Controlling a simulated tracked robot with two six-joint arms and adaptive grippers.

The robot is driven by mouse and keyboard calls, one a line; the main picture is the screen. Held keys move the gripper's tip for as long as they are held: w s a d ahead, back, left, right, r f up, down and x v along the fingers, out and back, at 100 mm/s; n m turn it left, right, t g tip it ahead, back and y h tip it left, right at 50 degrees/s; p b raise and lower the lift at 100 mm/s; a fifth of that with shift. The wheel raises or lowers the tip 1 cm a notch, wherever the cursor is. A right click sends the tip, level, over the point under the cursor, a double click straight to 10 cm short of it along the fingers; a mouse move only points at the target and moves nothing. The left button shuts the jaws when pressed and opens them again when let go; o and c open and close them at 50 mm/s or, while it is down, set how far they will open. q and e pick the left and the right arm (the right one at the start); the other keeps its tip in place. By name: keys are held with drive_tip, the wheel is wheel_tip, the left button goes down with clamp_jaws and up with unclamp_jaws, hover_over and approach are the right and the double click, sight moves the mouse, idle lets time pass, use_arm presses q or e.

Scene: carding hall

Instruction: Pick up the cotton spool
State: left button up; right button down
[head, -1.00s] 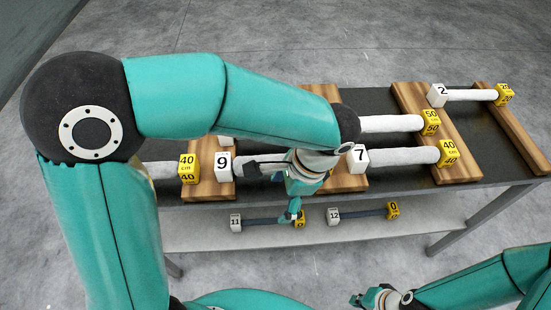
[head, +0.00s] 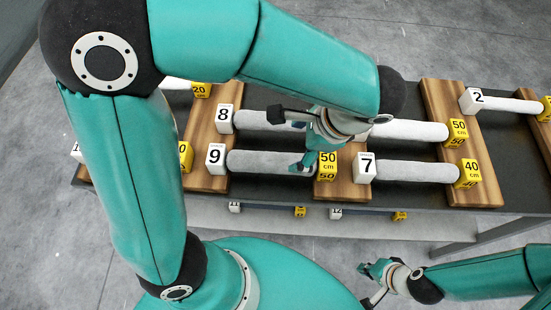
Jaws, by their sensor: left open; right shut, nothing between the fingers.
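Several white cotton spools lie across wooden rails, with white number blocks and yellow length blocks at their ends. Spool 9 (head: 262,162) lies at the front middle, spool 8 (head: 260,120) behind it. Spool 7 (head: 412,170) lies at the front right, with another white spool (head: 412,130) behind it, its number hidden by my arm. Spool 2 (head: 512,104) is at the far right. My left gripper (head: 288,140) is open over spools 8 and 9; I cannot tell if it touches either. My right gripper (head: 372,284) is shut and empty, in front of the table.
The dark table (head: 330,95) carries wooden rails (head: 438,100). A lower shelf (head: 300,233) holds thin bars with blocks 11 and 12. My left arm covers the table's left part. Grey floor (head: 470,40) lies open behind the table.

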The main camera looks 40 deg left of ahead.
sight(277, 160)
use_arm(q)
drive_tip(key=x, duration=0.7)
drive_tip(key=shift+a, duration=0.1)
drive_tip(key=shift+s+x, duration=0.1)
drive_tip(key=shift+x, duration=1.4)
drive_tip(key=shift+s+x, duration=0.15)
drive_tip(key=shift+x, duration=1.35)
drive_tip(key=c, duration=1.4)
